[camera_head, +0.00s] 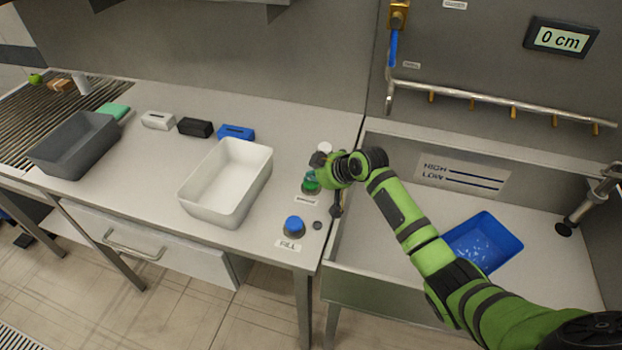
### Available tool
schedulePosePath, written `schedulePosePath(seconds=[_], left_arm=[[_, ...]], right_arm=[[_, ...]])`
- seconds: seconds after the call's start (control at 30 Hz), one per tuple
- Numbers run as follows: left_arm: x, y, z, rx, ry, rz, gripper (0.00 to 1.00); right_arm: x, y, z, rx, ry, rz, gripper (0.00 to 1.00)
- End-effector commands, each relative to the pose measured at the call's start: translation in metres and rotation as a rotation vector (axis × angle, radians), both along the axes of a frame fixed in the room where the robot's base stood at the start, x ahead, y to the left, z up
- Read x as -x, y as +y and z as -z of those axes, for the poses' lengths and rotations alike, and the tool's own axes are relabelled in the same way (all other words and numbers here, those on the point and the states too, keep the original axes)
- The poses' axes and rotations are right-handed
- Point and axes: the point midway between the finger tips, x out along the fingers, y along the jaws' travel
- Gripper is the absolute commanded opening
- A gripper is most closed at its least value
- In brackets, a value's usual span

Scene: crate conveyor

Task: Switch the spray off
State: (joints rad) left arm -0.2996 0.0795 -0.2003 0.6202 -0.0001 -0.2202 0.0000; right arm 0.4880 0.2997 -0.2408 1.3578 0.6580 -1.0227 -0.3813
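The spray pipe (500,103) runs along the back wall above the sink, with several brass nozzles; I see no clear water streams from them. A blue valve lever (393,48) hangs straight down from a brass fitting. A green button (311,182) stands on the counter by the sink, above a label too small to read. My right gripper (335,205) is beside the green button, over the counter's right edge. It points down, and its fingers are too small and dark to tell open from shut. My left gripper is not in view.
A blue crate (513,238) with white specks lies in the sink. A blue FILL button (294,224), a white crate (192,205) and a grey crate (50,159) are on the counter. The wall display (560,39) reads 0 cm.

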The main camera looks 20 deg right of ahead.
Motion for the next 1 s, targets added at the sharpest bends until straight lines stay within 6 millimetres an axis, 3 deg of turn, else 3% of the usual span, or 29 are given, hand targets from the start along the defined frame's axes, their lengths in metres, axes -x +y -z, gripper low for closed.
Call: schedulePosePath(seconds=[0.47,1.0], left_arm=[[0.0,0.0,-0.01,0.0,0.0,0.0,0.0],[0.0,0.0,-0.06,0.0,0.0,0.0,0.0]], right_arm=[[0.001,0.0,-0.006,0.001,0.005,0.0,0.0],[0.0,0.0,-0.062,0.0,0.001,0.0,0.0]])
